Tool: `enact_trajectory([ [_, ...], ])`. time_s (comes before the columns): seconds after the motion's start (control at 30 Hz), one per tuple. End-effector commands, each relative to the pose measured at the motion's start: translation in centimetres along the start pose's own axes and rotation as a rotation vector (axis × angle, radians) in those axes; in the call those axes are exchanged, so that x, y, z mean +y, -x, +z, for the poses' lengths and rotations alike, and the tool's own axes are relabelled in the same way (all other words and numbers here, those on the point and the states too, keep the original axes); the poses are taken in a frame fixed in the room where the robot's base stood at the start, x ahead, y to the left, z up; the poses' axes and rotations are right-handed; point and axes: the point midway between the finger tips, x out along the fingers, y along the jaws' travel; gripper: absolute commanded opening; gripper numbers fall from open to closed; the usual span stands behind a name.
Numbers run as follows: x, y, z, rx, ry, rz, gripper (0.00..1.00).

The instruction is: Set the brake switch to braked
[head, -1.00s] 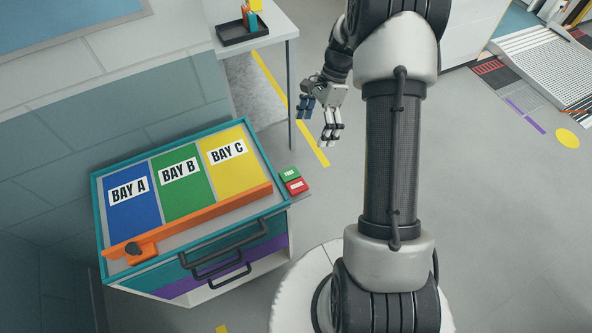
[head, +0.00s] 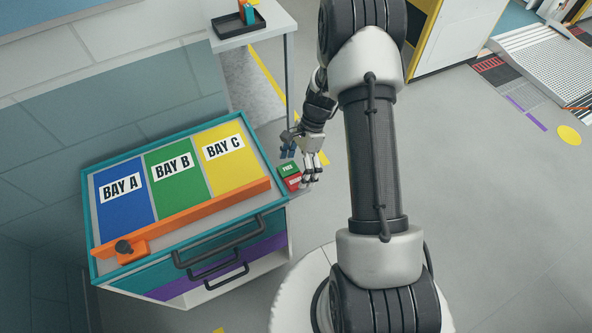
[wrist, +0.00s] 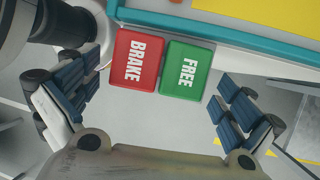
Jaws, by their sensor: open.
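The brake switch is a rocker on the right side of the cabinet, with a red half marked BRAKE (wrist: 137,60) and a green half marked FREE (wrist: 187,69). In the head view the green half (head: 287,170) is in plain sight and the red half (head: 291,182) is partly covered by my fingers. My gripper (head: 302,165) is beside and above the switch. In the wrist view my gripper (wrist: 155,108) is open and empty, its blue-padded fingers apart, with the switch ahead between them. I cannot tell which half is pressed in, nor whether a finger touches it.
The teal-rimmed cabinet (head: 86,215) has blue, green and yellow bays on top, an orange bar (head: 195,217) with a dark knob, and dark drawer handles (head: 222,243) in front. A table (head: 262,32) with a black tray (head: 238,29) stands behind. Open floor (head: 490,220) lies to the right.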

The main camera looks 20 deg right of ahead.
Motion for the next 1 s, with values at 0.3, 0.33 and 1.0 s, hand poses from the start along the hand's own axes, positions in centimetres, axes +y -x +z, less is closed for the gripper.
enact_trajectory([
  [0.3, 0.0, -0.22, 0.02, 0.0, 0.0, 0.0, 0.99],
  [0.33, 0.0, -0.22, 0.02, 0.0, 0.0, 0.0, 0.97],
  [1.0, 0.11, -0.3, 0.05, -0.005, 0.009, -0.026, 0.63],
])
